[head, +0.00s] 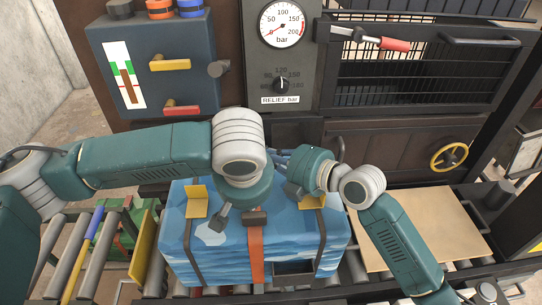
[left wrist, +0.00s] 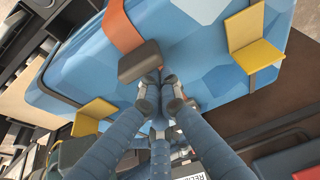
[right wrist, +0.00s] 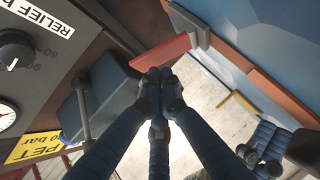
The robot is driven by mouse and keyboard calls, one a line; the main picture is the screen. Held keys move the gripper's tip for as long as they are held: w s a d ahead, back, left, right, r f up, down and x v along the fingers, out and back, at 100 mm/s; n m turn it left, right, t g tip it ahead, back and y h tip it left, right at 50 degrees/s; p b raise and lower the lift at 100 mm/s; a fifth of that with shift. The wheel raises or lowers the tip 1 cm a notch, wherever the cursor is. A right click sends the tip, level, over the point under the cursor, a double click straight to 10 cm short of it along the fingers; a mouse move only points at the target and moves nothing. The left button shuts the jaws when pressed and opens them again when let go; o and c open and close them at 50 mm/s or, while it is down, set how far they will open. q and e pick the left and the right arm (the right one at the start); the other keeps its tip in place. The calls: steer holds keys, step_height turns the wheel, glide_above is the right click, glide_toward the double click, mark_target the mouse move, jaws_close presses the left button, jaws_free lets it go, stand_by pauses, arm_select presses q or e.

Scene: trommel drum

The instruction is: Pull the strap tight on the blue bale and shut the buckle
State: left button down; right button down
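The blue bale (head: 300,245) sits on a roller conveyor. An orange strap (head: 256,255) runs up its near face to a brown buckle (head: 255,217) at the top edge; the buckle also shows in the left wrist view (left wrist: 138,62). My left gripper (left wrist: 160,85) is over the bale, its fingers close together at the buckle's edge with nothing seen between them. In the right wrist view, the red strap tail (right wrist: 165,52) sticks out of the buckle. My right gripper (right wrist: 160,78) is closed at the tail's end. The left wrist hides the tail in the head view.
Yellow corner pieces (head: 196,202) and dark bands sit on the bale. A panel with yellow and red handles (head: 170,65) and a pressure gauge (head: 282,22) stand behind. A tan board (head: 425,235) lies to the right. A blue-and-yellow rod (head: 92,228) lies left.

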arm_select(q)
steer(key=shift+s+f, duration=0.3)
steer(key=shift+s, duration=0.05)
arm_select(e)
steer(key=shift+w+a+f, duration=0.2)
steer(key=shift+w+a, duration=0.1)
steer(key=shift+a, duration=0.1)
steer(key=shift+w+r, duration=0.15)
steer(key=shift+w, duration=0.25)
steer(key=shift+w+r+g, duration=0.1)
steer(key=shift+w+g, duration=0.2)
steer(key=shift+g, duration=0.2)
steer(key=shift+w+m+g+h, duration=0.5)
steer(key=shift+m+g, duration=0.2)
steer(key=shift+m, duration=0.2)
steer(key=w+m+g, duration=0.1)
steer(key=w+g, duration=0.1)
steer(key=shift+f+m+g+h, duration=0.3)
steer(key=shift+m+g+h, duration=0.1)
steer(key=w+g, duration=0.1)
steer(key=w+f+m+g, duration=0.1)
steer(key=shift+g, duration=0.3)
steer(key=shift+f+m, duration=0.25)
steer(key=shift+m, duration=0.05)
steer(key=shift+w+f, duration=0.45)
steer(key=shift+f, duration=0.1)
steer(key=shift+w+f, duration=0.1)
